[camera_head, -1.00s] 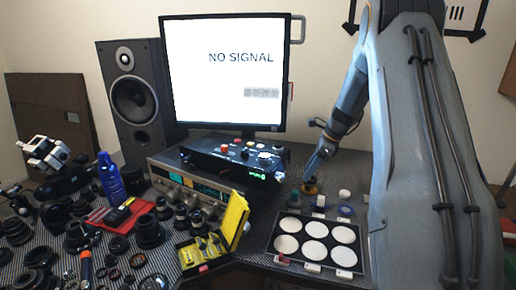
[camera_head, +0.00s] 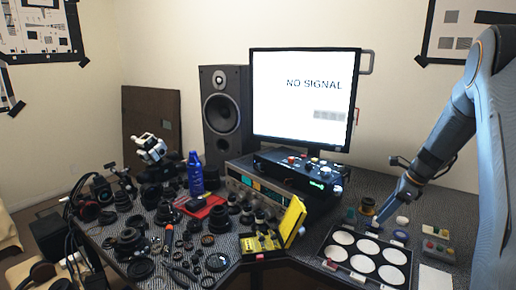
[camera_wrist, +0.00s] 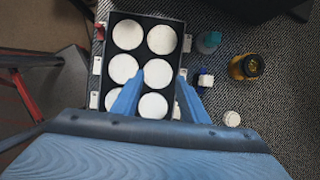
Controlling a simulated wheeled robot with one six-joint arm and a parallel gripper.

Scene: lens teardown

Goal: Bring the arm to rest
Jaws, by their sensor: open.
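My arm (camera_head: 450,125) reaches down from the right side of the head view, over the right part of the desk. My gripper (camera_wrist: 160,98) shows in the wrist view as two blue fingers spread apart with nothing between them. Below the fingers in that view is the black tray (camera_wrist: 148,76) with round white pads. In the head view the tray (camera_head: 328,262) lies at the desk's front right, left of my arm. The fingertips are small in the head view, near the small jars. The height of the gripper over the tray is hard to tell.
An amber jar (camera_wrist: 246,67), a teal-capped bottle (camera_wrist: 208,42) and a white cap (camera_wrist: 232,118) stand beside the tray. A monitor (camera_head: 305,100), a speaker (camera_head: 225,115) and a yellow case (camera_head: 292,220) stand further left. Many lens parts crowd the left desk.

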